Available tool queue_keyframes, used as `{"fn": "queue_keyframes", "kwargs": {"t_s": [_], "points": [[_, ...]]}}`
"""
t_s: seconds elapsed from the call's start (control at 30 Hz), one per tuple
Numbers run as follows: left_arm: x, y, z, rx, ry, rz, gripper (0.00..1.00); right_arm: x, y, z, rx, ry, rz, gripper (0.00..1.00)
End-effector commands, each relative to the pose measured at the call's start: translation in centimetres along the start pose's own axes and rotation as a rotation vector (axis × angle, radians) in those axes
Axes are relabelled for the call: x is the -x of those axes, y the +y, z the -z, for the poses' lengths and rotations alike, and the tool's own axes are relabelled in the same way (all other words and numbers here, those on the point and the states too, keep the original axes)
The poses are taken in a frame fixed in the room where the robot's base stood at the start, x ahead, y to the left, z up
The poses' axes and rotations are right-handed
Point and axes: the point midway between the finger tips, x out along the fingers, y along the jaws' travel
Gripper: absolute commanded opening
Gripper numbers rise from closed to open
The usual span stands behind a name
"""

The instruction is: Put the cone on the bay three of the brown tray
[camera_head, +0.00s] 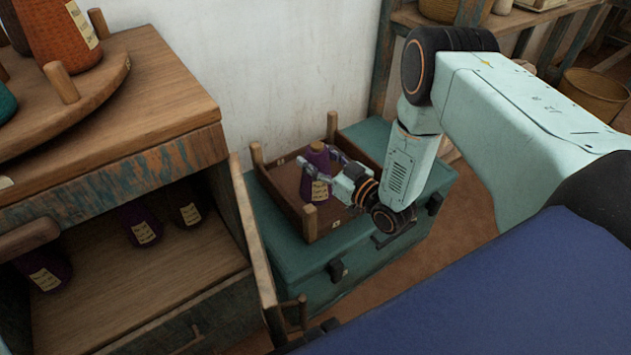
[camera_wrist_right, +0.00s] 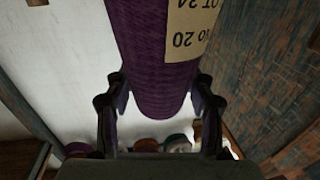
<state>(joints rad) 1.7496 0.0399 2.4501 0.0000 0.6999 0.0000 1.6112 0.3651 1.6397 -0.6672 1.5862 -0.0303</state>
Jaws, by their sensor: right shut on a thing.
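A purple yarn cone (camera_head: 316,172) with a cream label is in my right gripper (camera_head: 322,178), over the brown tray (camera_head: 331,226). In the right wrist view the purple cone (camera_wrist_right: 150,55) fills the middle, between the two fingers of my right gripper (camera_wrist_right: 158,108), which are shut on it. The brown tray lies on a green chest and has upright wooden pegs at its corners. The cone looks upright. I cannot tell whether its base touches the tray floor, and the bay marks are too small to read. My left gripper is out of view.
The green chest (camera_head: 285,258) stands against the white wall. A wooden cabinet (camera_head: 140,85) on the left holds several dark purple cones (camera_head: 142,224) on its shelf and an orange cone (camera_head: 60,32) on top. A basket (camera_head: 592,97) stands at the right.

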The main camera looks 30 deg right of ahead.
Motion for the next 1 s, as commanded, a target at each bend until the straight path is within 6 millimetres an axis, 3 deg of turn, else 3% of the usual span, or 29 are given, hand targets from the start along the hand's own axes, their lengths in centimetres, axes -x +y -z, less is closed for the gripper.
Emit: {"fn": "queue_keyframes", "kwargs": {"t_s": [0.4, 0.8, 0.83, 1.0], "points": [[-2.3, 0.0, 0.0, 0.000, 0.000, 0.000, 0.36, -0.2, 0.0, -4.4, 0.002, 0.002, 0.000, 0.00], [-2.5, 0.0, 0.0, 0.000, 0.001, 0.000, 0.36, -0.4, 0.0, -4.8, 0.000, 0.002, 0.000, 0.00], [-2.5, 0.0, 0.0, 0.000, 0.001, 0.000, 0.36, -0.4, 0.0, -4.9, 0.000, 0.001, 0.000, 0.55], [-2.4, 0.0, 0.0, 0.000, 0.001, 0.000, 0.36, -0.4, 0.0, -4.8, 0.000, 0.001, 0.000, 0.70]]}}
